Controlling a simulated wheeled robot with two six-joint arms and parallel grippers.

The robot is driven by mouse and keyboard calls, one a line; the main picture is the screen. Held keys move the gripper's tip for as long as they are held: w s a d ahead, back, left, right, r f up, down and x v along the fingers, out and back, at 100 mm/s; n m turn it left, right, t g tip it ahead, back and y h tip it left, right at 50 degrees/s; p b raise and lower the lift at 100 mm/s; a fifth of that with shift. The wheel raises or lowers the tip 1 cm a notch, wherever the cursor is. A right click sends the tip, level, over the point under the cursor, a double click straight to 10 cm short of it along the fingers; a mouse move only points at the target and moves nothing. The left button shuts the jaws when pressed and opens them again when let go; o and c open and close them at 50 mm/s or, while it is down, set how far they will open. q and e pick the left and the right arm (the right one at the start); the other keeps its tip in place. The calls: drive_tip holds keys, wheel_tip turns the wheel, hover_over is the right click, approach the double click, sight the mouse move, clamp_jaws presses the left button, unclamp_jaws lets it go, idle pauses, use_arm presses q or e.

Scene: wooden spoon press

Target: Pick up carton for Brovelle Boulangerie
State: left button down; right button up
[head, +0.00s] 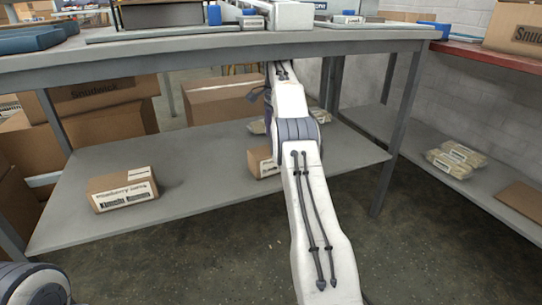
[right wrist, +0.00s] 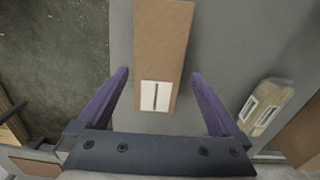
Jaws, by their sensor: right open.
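On the lower shelf, a brown carton (head: 262,163) with a white label shows partly, the rest hidden behind my right arm. I cannot read a Brovelle Boulangerie name on it. A carton with a white label also shows in the right wrist view (right wrist: 161,45), its near end lying between my right gripper's fingers. My right gripper (right wrist: 158,74) is open, with purple fingers apart on both sides of the carton; contact is not visible. Another carton (head: 122,190) at the shelf's left has a label that seems to read "Kinnells". My left gripper is out of view.
The grey tabletop (head: 200,45) lies above the lower shelf (head: 205,190), with table legs at the sides. Pale bags (head: 262,127) lie behind my arm; one shows in the right wrist view (right wrist: 268,103). Large cartons (head: 222,100) stand behind the shelf. A side shelf (head: 440,155) runs along the right wall.

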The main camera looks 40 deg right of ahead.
drive_tip(key=f+b, duration=0.2)
drive_tip(key=f, duration=0.1)
drive_tip(key=shift+d+f+b, duration=0.1)
drive_tip(key=shift+d+b, duration=0.15)
drive_tip(key=shift+b, duration=0.15)
wheel_tip(320, 180, down, 4)
drive_tip(key=b, duration=0.3)
drive_tip(key=shift+a, duration=0.1)
drive_tip(key=shift+s, duration=0.1)
drive_tip(key=c, duration=1.4)
